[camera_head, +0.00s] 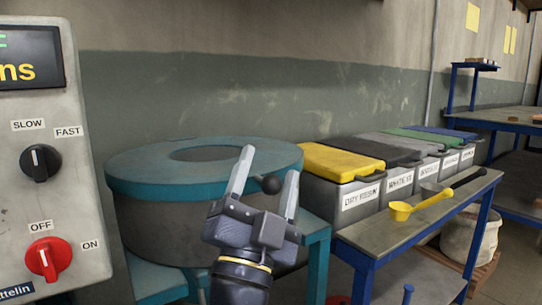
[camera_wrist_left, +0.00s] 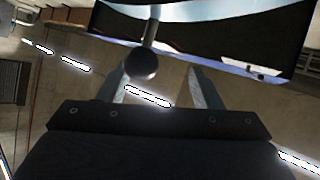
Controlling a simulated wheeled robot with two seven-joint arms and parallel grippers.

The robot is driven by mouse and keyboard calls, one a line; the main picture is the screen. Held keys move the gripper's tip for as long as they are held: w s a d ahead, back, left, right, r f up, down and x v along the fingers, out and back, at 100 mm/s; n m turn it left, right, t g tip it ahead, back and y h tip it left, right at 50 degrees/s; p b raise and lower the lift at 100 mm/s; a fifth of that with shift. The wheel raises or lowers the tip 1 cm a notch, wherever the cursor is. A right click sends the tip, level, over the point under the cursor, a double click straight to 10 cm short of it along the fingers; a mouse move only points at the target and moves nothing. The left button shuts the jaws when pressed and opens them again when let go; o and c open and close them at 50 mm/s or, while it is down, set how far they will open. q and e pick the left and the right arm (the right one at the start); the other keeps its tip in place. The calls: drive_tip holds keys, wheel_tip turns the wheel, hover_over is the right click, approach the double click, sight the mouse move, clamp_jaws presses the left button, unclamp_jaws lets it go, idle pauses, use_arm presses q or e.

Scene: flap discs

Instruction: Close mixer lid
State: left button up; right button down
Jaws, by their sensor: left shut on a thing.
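The mixer is a round grey drum (camera_head: 150,222) with a wide teal lid (camera_head: 135,172) on top, which has a round opening in its middle. The lid looks roughly level; I cannot tell whether a gap is left under it. A black ball knob (camera_head: 271,185) sits at the lid's right front edge. It also shows on a short stem in the left wrist view (camera_wrist_left: 141,66). The gripper hides part of the drum's right side. My right gripper is not in view.
A grey control panel (camera_head: 70,120) with a black speed knob and a red on/off knob stands close at the left. At the right, several lidded bins (camera_head: 350,195) line a blue-framed bench (camera_head: 375,235) with a yellow scoop (camera_head: 420,206). A wall is behind.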

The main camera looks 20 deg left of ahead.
use_arm(q)
drive_tip(key=v, duration=0.4)
drive_tip(key=shift+s+a, duration=0.25)
drive_tip(key=shift+s, duration=0.05)
drive_tip(key=s+a+f+b, duration=0.1)
drive_tip(key=s+a+f, duration=0.2)
drive_tip(key=f, duration=0.4)
drive_tip(key=shift+s+a+f+b, duration=0.25)
drive_tip(key=shift+f+b, duration=0.05)
drive_tip(key=shift+b, duration=0.1)
idle(0.4)
drive_tip(key=shift+f, duration=0.1)
idle(0.4)
